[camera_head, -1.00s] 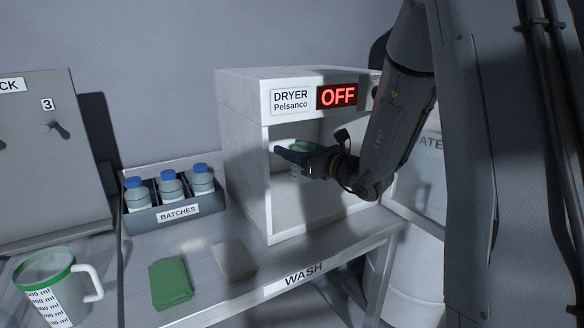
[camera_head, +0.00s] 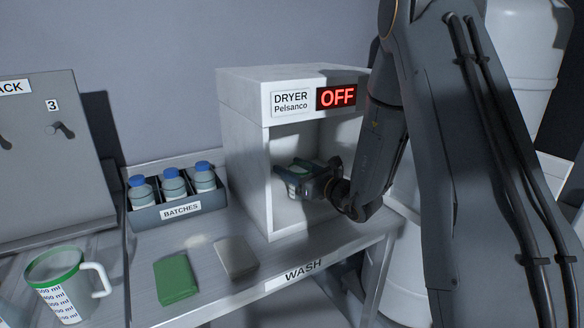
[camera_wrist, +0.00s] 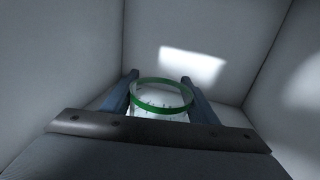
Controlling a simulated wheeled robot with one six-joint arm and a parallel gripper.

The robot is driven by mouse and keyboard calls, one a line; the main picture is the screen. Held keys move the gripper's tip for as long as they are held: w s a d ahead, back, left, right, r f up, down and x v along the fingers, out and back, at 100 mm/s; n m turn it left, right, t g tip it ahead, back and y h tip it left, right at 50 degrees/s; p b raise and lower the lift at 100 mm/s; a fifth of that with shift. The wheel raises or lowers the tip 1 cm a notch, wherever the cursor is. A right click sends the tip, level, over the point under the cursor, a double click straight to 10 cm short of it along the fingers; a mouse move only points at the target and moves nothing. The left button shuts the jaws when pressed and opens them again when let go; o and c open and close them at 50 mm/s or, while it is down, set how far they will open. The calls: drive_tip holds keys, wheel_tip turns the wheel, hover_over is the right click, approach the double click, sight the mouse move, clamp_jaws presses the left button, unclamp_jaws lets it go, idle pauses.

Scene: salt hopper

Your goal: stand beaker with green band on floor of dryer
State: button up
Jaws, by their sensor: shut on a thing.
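The clear beaker with the green band (camera_wrist: 160,104) is upright between the two blue fingers of my gripper (camera_wrist: 160,78) in the wrist view. The dryer's display (camera_head: 337,97) reads OFF. The beaker's base is hidden by my gripper, so I cannot tell whether it touches the dryer floor (camera_head: 290,225).
A green-rimmed jug (camera_head: 66,287) stands at front left. A green pad (camera_head: 175,279) and a grey pad (camera_head: 236,258) lie on the bench before the dryer. The dryer walls are close around my gripper.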

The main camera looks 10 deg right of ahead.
drive_tip(key=shift+f, duration=0.15)
drive_tip(key=o, duration=1.2)
drive_tip(key=shift+s+d, duration=0.1)
drive_tip(key=shift+s, duration=0.05)
drive_tip(key=b+v, duration=0.3)
drive_tip(key=v, duration=0.8)
drive_tip(key=shift+s+d, duration=0.1)
drive_tip(key=shift+s, duration=0.25)
drive_tip(key=shift+s, duration=0.1)
